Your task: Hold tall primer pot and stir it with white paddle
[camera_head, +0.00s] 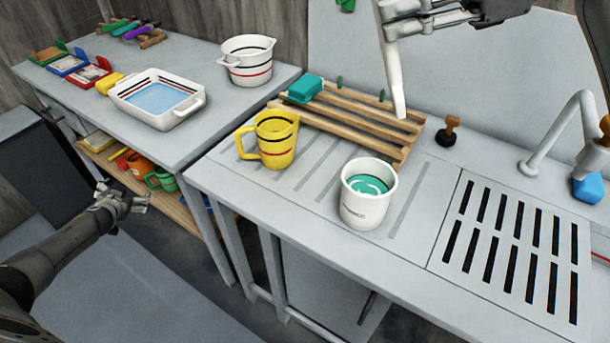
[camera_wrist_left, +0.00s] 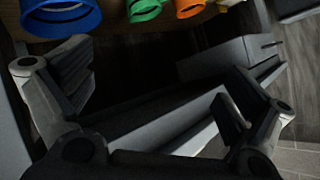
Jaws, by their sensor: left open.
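The tall primer pot (camera_head: 365,210) is a white cylinder with teal liquid inside. It stands upright on the grey ribbed counter in the head view. The white paddle (camera_head: 393,75) hangs down from my right gripper (camera_head: 395,18), which is shut on its upper part. The paddle's lower end is above and behind the pot, apart from it, over the wooden rack. My left gripper (camera_head: 135,203) is open and empty, low at the left, in front of the counters and well away from the pot. Its open fingers also show in the left wrist view (camera_wrist_left: 150,88).
A yellow striped jug (camera_head: 277,148) stands left of the pot. Behind them are a wooden slatted rack (camera_head: 350,112) with a teal sponge (camera_head: 305,88), and a black-and-wood stamp (camera_head: 449,132). A slotted drain (camera_head: 510,245) and tap (camera_head: 550,140) are right. Mugs (camera_head: 160,178) sit on a lower shelf.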

